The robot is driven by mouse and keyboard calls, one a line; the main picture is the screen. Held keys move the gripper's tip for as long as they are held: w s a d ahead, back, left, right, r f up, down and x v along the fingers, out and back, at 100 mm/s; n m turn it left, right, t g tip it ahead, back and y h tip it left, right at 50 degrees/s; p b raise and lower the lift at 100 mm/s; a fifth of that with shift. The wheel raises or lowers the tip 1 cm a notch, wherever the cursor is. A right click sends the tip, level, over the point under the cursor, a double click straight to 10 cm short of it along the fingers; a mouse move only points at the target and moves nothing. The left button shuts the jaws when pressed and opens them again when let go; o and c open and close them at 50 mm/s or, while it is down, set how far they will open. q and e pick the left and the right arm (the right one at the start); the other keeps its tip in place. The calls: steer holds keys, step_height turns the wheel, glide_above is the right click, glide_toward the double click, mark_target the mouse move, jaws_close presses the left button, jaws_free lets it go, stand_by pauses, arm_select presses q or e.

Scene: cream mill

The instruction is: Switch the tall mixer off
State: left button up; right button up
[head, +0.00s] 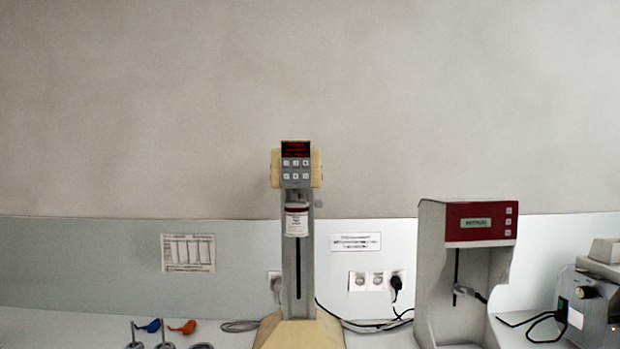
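The tall mixer (306,265) stands upright on the counter in the middle of the head view. It has a grey column on a beige base (298,334) and a beige head at the top. The head carries a dark display (295,149) with lit red text. Below the display is a grey panel (295,172) with several small buttons, whose labels are too small to read. A white and dark red labelled cylinder (297,220) sits on the column under the head. Neither of my grippers is in view.
A grey machine (433,270) with a red panel stands to the right, and a grey box (595,310) with a black knob at far right. Blue and orange items (183,327) lie at left. Cables (370,325) run behind the mixer to wall sockets (365,281).

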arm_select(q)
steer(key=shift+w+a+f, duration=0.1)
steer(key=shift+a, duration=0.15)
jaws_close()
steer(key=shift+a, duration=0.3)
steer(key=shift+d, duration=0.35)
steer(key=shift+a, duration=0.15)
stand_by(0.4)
